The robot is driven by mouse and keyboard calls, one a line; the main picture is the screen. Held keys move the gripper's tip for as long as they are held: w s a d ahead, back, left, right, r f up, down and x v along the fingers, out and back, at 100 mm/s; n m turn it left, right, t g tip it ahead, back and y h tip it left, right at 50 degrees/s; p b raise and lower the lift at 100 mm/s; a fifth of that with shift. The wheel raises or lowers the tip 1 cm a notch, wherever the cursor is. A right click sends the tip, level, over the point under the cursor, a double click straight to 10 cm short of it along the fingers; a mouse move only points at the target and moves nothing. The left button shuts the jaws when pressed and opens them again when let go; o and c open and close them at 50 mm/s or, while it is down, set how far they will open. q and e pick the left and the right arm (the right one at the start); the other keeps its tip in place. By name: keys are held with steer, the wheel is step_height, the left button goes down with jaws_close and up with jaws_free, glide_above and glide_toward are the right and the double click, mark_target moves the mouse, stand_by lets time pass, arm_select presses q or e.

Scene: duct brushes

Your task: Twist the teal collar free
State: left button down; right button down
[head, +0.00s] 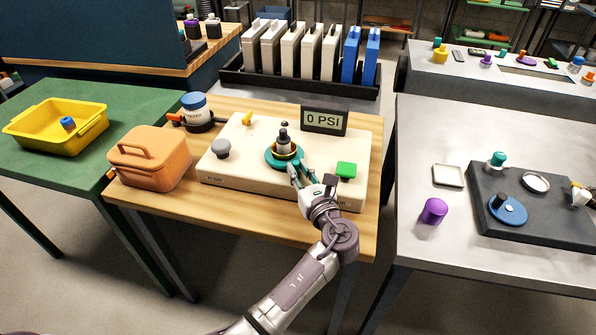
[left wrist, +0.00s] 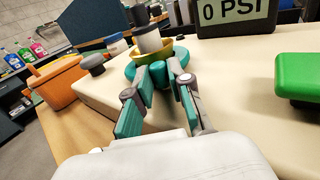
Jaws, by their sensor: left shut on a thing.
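The teal collar (head: 270,157) is a ring around the base of a grey and black post on the cream panel box (head: 235,178). A yellow-gold ring (head: 296,152) sits inside it. In the left wrist view the collar (left wrist: 183,54) surrounds the gold ring (left wrist: 143,50) and grey post (left wrist: 148,40). My left gripper (head: 297,170) reaches in from the front; its fingertips (left wrist: 167,74) are close together, shut on the near edge of the collar. The fingertips hide that edge. My right gripper is not in view.
The box also bears a grey knob (head: 221,148), a green button (head: 346,169) and a display (head: 324,120) reading 0 PSI. An orange case (head: 150,160) stands left of it. A blue-lidded jar (head: 195,108) stands behind. A steel table (head: 420,250) is at right.

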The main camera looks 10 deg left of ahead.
arm_select(q)
steer(key=c, duration=1)
jaws_free()
steer(key=shift+c, duration=0.2)
